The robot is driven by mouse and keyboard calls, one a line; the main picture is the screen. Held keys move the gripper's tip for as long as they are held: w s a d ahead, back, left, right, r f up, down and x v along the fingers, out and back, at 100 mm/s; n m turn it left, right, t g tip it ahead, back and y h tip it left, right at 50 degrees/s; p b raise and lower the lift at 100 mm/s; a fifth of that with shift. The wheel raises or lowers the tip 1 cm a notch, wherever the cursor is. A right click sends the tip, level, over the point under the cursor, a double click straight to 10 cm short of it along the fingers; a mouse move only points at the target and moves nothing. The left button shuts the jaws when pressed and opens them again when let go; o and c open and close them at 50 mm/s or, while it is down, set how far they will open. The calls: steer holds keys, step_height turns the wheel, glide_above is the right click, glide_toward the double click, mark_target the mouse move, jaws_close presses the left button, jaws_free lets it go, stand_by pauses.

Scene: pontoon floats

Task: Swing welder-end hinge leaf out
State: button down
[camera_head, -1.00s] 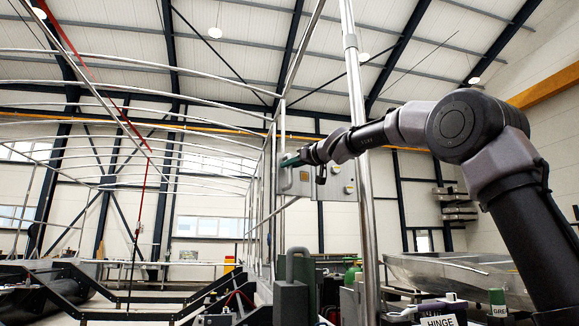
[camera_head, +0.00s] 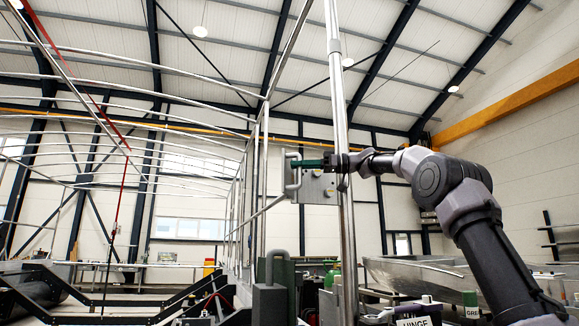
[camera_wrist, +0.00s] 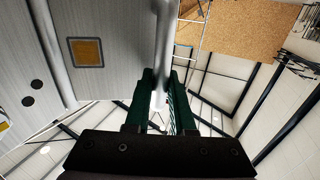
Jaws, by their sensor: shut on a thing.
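The hinge leaf is a grey metal plate (camera_head: 320,188) beside an upright metal post (camera_head: 335,80). A bent bar handle (camera_head: 291,178) stands at its left side. My gripper (camera_head: 300,163), with green fingers, reaches from the right across the plate to the handle and is shut on it. In the wrist view the green fingers (camera_wrist: 160,95) close around the handle bar (camera_wrist: 163,35). The plate (camera_wrist: 110,65) fills the upper left there, with a tan square and dark round spots. The fingers hide part of the handle.
A tube-framed structure (camera_head: 110,115) spans the left. Dark angled beams (camera_head: 100,300) lie low at the left. A metal boat-like hull (camera_head: 420,275) is at the right. A box labelled HINGE (camera_head: 415,322) is low in front.

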steer(key=shift+w+d, duration=0.25)
steer(key=shift+d, duration=0.6)
steer(key=shift+w+d, duration=0.3)
steer(key=shift+d, duration=0.6)
steer(key=shift+w+d, duration=0.25)
steer(key=shift+d, duration=0.6)
steer(key=c, duration=0.8)
jaws_free()
steer(key=shift+w, duration=0.1)
steer(key=shift+o, duration=0.2)
steer(key=d, duration=1)
steer(key=shift+s+d, duration=0.3)
steer(key=shift+d, duration=0.05)
